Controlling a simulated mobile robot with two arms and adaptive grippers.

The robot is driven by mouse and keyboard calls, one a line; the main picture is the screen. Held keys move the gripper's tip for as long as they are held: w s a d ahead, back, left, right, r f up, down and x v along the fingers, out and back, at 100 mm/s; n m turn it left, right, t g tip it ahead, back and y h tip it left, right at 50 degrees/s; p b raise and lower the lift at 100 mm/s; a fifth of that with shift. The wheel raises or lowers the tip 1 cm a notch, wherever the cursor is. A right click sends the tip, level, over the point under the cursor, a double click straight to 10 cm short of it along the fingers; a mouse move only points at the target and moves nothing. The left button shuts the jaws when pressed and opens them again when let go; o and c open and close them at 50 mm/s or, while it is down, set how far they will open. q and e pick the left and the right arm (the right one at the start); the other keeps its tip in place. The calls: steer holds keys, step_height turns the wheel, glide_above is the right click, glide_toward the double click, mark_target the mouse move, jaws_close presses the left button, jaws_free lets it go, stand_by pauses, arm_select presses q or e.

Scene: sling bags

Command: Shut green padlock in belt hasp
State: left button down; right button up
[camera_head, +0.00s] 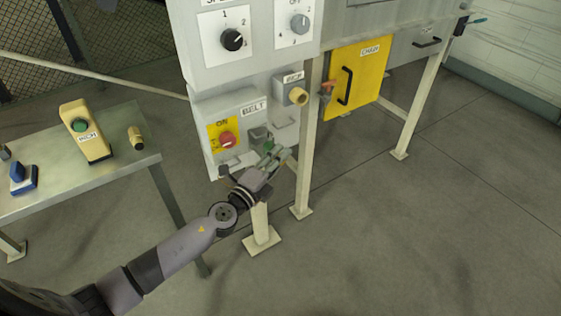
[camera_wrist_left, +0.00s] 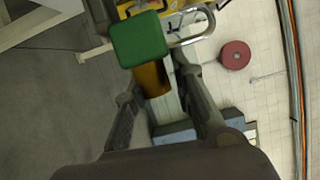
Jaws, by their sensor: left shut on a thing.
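The green padlock (camera_wrist_left: 138,40) shows large in the left wrist view, with its bright metal shackle (camera_wrist_left: 197,25) looping out to the right. Whether the shackle is closed is unclear. A brass-coloured part (camera_wrist_left: 152,79) sits below its green body, between the fingers. My left gripper (camera_head: 271,156) is shut on the padlock, close to the front of the grey BELT box (camera_head: 205,125). In the head view, the gripper and small grey fittings crowd together there. I cannot make out the belt hasp clearly or tell whether the shackle passes through it. My right gripper is out of view.
A red knob (camera_head: 228,140) on a yellow ON plate is just left of the gripper. Floor in front is clear.

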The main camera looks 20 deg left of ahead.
arm_select(q)
steer(key=shift+w+a+b, duration=0.65)
steer(key=shift+w+a, duration=0.25)
steer(key=shift+a, duration=0.25)
steer(key=shift+w+a, duration=0.3)
steer(key=shift+a, duration=0.1)
steer(key=shift+f+b, duration=0.15)
steer(key=shift+b, duration=0.3)
steer(key=c, duration=1.3)
jaws_free()
steer(key=shift+f, duration=0.15)
steer(key=o, duration=0.7)
steer(key=shift+a, duration=0.1)
steer(key=shift+c, duration=0.2)
